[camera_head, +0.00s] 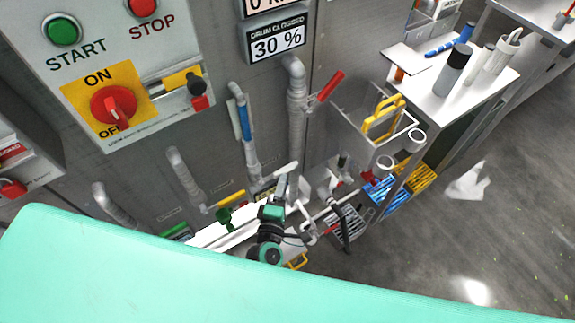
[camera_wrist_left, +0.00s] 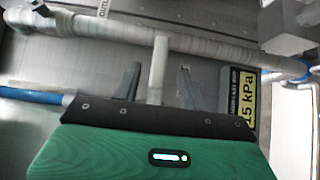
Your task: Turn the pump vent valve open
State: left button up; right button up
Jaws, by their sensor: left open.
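My left gripper (camera_head: 281,190) is low against the grey machine wall in the head view, its green body partly behind my arm. In the left wrist view the left gripper (camera_wrist_left: 159,72) is open, with one finger on each side of a pale upright stub (camera_wrist_left: 158,58). The stub joins a grey pipe (camera_wrist_left: 210,47); there is a gap on both sides, and contact in depth is unclear. Blue-handled (camera_head: 244,118) and red-handled (camera_head: 327,86) valves sit on nearby pipes. The small labels are unreadable, so I cannot tell which valve is the pump vent. My right gripper is not in view.
A control panel with a red rotary switch (camera_head: 113,105) is at the upper left. A yellow 15 kPa display (camera_wrist_left: 243,101) is right of the left fingers. Open floor (camera_head: 480,225) lies beyond.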

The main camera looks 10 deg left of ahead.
aim_at(287, 172)
pick_arm(q)
jog(key=w+p, duration=0.1)
jog(key=w, duration=0.5)
jog(key=shift+w, duration=0.3)
jog(key=shift+c, duration=0.2)
grip_shut()
